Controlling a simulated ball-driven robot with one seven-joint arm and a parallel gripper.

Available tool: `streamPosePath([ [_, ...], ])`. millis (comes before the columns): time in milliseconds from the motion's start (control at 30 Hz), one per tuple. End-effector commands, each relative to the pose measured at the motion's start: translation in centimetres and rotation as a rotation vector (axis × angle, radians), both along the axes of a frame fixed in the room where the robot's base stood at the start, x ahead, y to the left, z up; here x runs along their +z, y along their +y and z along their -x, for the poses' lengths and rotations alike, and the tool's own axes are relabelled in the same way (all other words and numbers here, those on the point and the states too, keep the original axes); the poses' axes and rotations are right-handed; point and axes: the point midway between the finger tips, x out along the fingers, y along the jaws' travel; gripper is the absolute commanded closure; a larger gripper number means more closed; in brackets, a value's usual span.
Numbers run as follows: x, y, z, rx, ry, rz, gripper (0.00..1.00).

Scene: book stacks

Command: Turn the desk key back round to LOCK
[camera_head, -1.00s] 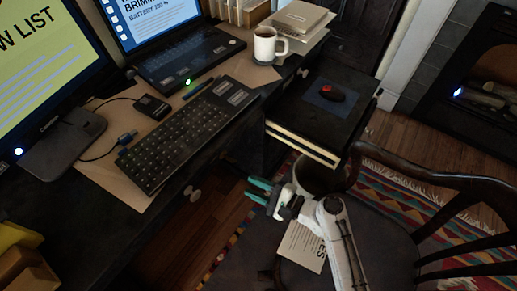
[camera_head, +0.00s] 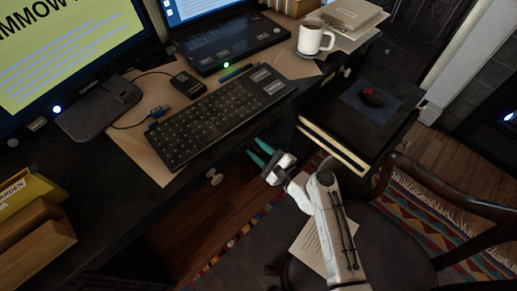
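My gripper (camera_head: 257,149) has teal fingertips and is open, with a gap between the fingers. It points left and up in the picture, close to the dark front of the desk (camera_head: 110,222), below the keyboard's right end. Nothing shows between its fingers. I cannot make out the desk key or any LOCK marking; they are too small, too dark or hidden. A pale round knob (camera_head: 215,176) sits on the desk front, left of my gripper. Another knob (camera_head: 346,72) is further right.
The keyboard (camera_head: 220,112) and white mug (camera_head: 312,38) are on the desk.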

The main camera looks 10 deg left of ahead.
Motion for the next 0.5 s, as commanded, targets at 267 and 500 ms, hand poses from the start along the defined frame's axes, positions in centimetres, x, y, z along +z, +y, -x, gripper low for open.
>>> streamPosePath([
  [267, 0.01, 0.28, -0.21, -0.001, 0.0, 0.001, 0.66],
  [500, 0.01, 0.26, -0.2, 0.0, -0.001, 0.001, 0.83],
])
